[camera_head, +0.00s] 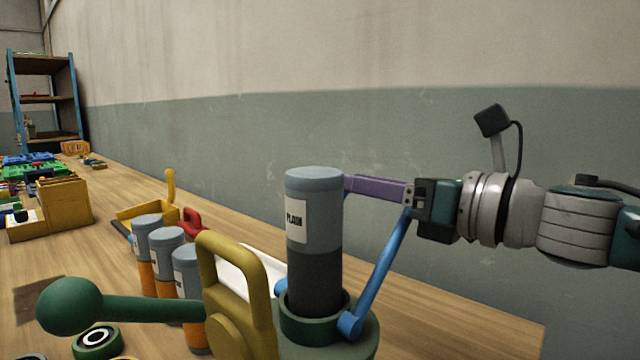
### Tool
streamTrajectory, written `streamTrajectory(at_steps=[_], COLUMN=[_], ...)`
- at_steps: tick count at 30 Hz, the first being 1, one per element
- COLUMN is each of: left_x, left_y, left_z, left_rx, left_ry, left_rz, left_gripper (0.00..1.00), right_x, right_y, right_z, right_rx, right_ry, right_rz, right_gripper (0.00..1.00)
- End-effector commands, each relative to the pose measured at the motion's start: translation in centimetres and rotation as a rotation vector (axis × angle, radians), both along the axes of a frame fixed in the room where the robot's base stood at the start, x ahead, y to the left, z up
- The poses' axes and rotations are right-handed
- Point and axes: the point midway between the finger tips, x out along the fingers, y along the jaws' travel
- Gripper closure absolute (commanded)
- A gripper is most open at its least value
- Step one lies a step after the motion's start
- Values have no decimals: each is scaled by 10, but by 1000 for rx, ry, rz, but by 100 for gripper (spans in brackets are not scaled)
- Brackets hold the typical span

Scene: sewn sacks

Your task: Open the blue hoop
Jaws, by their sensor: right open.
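The blue hoop (378,275) is a bar on the green base (370,335) at the front. It slants up and right from a rounded joint, its top end meeting or passing behind my right gripper's body. A short blue piece shows left of the cylinder. A grey cylinder labelled "PLAIN" (325,220) stands upright in the dark green ring of the base. My right gripper (352,187) is open, its purple fingers reaching left to behind or beside the cylinder's upper part. I cannot tell whether they touch the hoop. My left gripper is out of view.
A yellow handle (240,255) and a green ball-ended lever (110,302) stand left of the cylinder. Several grey-and-orange cylinders (165,240) are behind them. Yellow bins (60,205) stand farther left. The wooden table (480,315) is clear at right, with a wall behind.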

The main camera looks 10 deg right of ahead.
Motion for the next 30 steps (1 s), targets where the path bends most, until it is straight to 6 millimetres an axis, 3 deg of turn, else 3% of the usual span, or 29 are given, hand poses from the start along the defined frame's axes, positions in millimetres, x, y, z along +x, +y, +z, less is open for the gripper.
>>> streamTrajectory(at_steps=[5,15,21,30], left_x=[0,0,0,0], left_y=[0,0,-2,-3], left_z=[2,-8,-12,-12], left_rx=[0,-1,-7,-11], left_ry=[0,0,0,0], left_rz=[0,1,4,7], left_gripper=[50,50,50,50], right_x=[-15,-63,-76,-78], right_y=[-12,-50,-60,-61], right_z=[-1,-4,-2,0], right_rx=[-1,-4,-2,-2], right_ry=[3,4,2,0], right_rz=[-1,-2,-3,-2], right_gripper=[54,54,54,54])
